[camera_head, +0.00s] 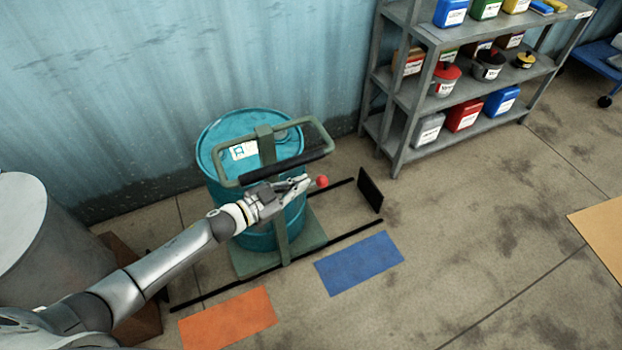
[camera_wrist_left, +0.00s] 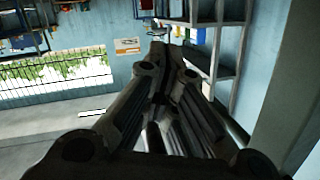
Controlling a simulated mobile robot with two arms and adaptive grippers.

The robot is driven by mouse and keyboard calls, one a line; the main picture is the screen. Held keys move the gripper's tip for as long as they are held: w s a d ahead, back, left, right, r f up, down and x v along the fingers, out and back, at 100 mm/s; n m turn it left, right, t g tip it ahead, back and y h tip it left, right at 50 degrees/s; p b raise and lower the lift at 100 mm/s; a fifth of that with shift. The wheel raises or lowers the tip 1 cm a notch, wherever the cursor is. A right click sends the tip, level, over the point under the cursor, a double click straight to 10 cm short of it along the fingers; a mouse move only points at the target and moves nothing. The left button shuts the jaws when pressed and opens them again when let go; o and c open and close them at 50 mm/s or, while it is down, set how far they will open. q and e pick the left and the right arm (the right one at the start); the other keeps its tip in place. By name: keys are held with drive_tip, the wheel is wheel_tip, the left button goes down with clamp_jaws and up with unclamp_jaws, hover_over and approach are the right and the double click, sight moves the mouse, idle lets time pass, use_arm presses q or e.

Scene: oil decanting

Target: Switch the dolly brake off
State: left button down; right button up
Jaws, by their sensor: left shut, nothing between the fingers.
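A green dolly (camera_head: 319,129) with a tall handle frame and a dark grip bar carries a teal drum (camera_head: 215,139) with a white label on its lid. A red round knob (camera_head: 322,182) shows on the right side of the dolly; its lever is not clearly visible. My left gripper (camera_head: 306,182) reaches across the front of the drum below the grip bar. It is shut and empty, its tips just left of the red knob; I cannot tell whether they touch. In the left wrist view the shut fingers (camera_wrist_left: 159,60) point away, and the knob is not seen.
A grey shelf (camera_head: 399,100) with containers stands behind on the right. A black upright plate (camera_head: 370,190) stands right of the dolly. Blue (camera_head: 359,263) and orange (camera_head: 228,319) floor patches lie in front. A large grey drum (camera_head: 60,240) is at left.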

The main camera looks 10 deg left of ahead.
use_arm(q)
drive_tip(key=v, duration=0.5)
drive_tip(key=shift+s+a+r, duration=0.1)
drive_tip(key=shift+a+r, duration=0.1)
drive_tip(key=shift+r, duration=0.05)
use_arm(e)
drive_tip(key=shift+w+f, duration=0.2)
drive_tip(key=shift+w, duration=0.4)
drive_tip(key=shift+s, duration=0.15)
